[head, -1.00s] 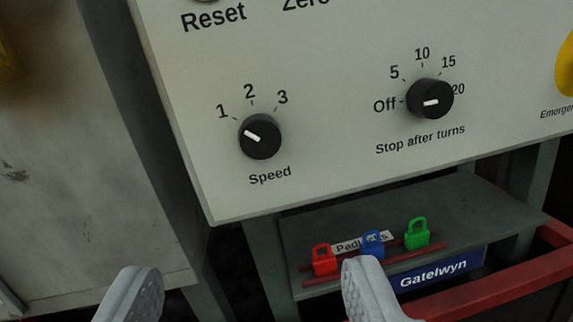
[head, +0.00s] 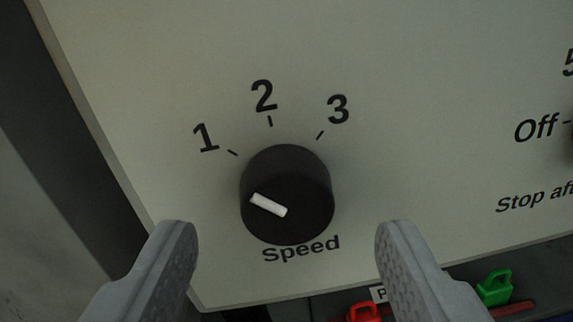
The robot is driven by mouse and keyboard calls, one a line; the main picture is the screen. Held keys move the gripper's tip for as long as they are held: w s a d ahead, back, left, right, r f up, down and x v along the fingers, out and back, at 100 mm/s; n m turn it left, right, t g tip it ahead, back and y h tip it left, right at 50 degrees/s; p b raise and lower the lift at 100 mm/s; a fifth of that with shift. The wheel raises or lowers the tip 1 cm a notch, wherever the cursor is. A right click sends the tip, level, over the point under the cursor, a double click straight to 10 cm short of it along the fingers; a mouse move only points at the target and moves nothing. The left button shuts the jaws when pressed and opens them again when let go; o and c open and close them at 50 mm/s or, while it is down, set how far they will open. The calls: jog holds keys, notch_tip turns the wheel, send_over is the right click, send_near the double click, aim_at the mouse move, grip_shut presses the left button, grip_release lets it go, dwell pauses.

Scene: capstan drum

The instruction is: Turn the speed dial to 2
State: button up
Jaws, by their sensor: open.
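The speed dial (head: 288,190) is a round black knob with a white pointer mark (head: 268,205), near the middle of the head view. The mark points to the upper left, toward the 1. The numbers 1, 2 and 3 are printed in an arc above it, with 2 (head: 263,96) near the top. The word Speed is printed below the knob. My gripper (head: 286,235) is open, with one grey finger at the lower left and one at the lower right of the knob. Neither finger appears to touch it, and nothing is between them but the view of the dial.
The pale panel (head: 420,150) around the dial is flat and clear. Part of another dial's labels, with Off, shows at the right edge. Below the panel, a red padlock (head: 363,312) and a green padlock (head: 495,288) sit on a dark shelf, partly cut off or hidden.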

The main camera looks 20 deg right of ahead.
aim_at(286, 199)
jog(key=shift+x, duration=1.4)
jog(key=c, duration=1)
jog(key=m, duration=0.4)
jog(key=shift+m, duration=0.3)
jog(key=shift+d+m, duration=0.1)
jog(key=shift+m, duration=1.8)
